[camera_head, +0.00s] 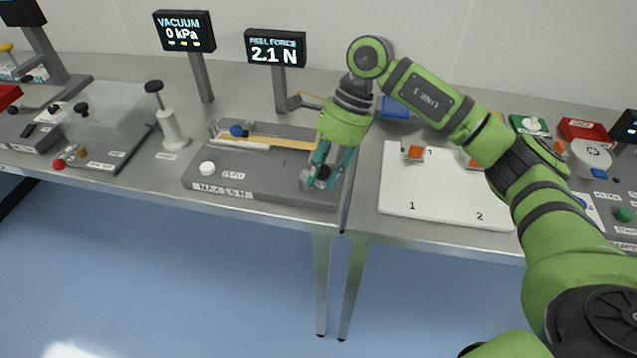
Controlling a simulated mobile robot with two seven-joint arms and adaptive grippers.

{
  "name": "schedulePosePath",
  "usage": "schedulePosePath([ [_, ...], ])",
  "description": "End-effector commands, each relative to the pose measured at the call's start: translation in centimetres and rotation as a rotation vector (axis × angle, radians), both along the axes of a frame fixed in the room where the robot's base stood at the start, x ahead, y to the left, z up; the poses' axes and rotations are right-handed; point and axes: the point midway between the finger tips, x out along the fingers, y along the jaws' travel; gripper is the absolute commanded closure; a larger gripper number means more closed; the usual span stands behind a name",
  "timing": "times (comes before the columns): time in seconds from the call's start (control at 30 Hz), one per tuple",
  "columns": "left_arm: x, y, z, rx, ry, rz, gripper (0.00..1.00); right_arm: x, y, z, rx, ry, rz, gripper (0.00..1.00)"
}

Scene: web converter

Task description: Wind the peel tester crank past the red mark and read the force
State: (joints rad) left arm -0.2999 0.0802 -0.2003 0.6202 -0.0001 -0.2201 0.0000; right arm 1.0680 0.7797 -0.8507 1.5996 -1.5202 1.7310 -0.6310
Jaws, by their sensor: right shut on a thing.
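The peel tester (262,182) is a grey box on the steel table, with a yellowish strip (285,143), a blue knob (237,130) and a white button (207,168) on top. My right gripper (318,178) is at the tester's right end, fingers pointing down. It is shut on a dark part there, which appears to be the crank (324,173); the fingers hide most of it. I cannot make out the red mark. The peel force display (275,50) behind the tester reads 2.1 N. My left gripper is not in view.
A vacuum display (185,31) reads 0 kPa. A white hand pump (170,125) with a black knob stands left of the tester. A white board (440,205) marked 1 and 2 lies to the right. Red and blue containers sit farther right and behind.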

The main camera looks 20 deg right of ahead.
Motion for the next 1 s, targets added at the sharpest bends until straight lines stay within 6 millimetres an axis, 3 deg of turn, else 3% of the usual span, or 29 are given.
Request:
schedulePosePath([
  [0.3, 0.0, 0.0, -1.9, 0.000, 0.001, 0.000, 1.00, 0.3, -0.5, -0.2, -0.001, 0.000, 0.144, 1.00],
  [0.9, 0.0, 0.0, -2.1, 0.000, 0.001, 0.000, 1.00, 0.4, -0.6, -0.1, -0.002, 0.001, 0.182, 1.00],
  [0.93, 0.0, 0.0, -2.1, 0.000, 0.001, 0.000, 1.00, 0.4, -0.6, -0.1, -0.002, 0.002, 0.181, 0.62],
  [0.97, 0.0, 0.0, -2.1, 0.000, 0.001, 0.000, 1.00, 0.4, -0.6, -0.1, -0.002, 0.002, 0.181, 0.50],
  [1.0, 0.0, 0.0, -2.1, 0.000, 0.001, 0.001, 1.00, 0.4, -0.6, -0.1, -0.002, 0.002, 0.181, 0.46],
])
